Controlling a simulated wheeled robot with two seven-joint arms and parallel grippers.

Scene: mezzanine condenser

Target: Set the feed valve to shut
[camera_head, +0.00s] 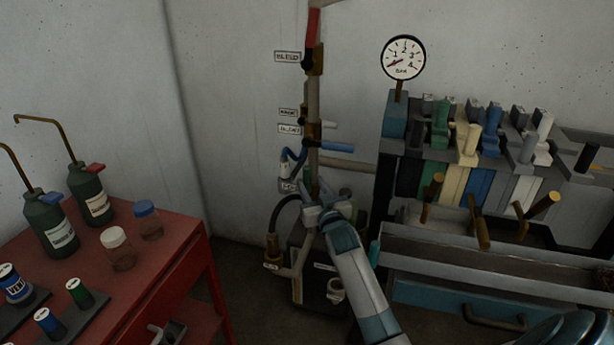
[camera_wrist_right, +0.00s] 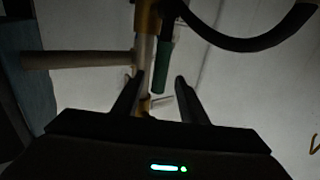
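A green valve handle (camera_head: 307,177) sits low on the vertical pipe (camera_head: 314,100) in the head view, beside a small label (camera_head: 288,185) that is hard to read. I take it for the feed valve. The handle lies along the pipe. In the right wrist view the green handle (camera_wrist_right: 163,68) hangs just beyond the fingertips, roughly between their lines. My right gripper (camera_head: 317,197) is at the pipe, partly covering the valve. In its wrist view the fingers (camera_wrist_right: 156,88) are apart with nothing clamped. My left gripper is not in view.
Above are a blue handle (camera_head: 337,147), a white handle (camera_head: 325,124) and a red handle (camera_head: 312,27). A black hose (camera_head: 277,213) loops left of the pipe. A gauge (camera_head: 403,58) and rack stand right. A red cart (camera_head: 170,262) with bottles stands left.

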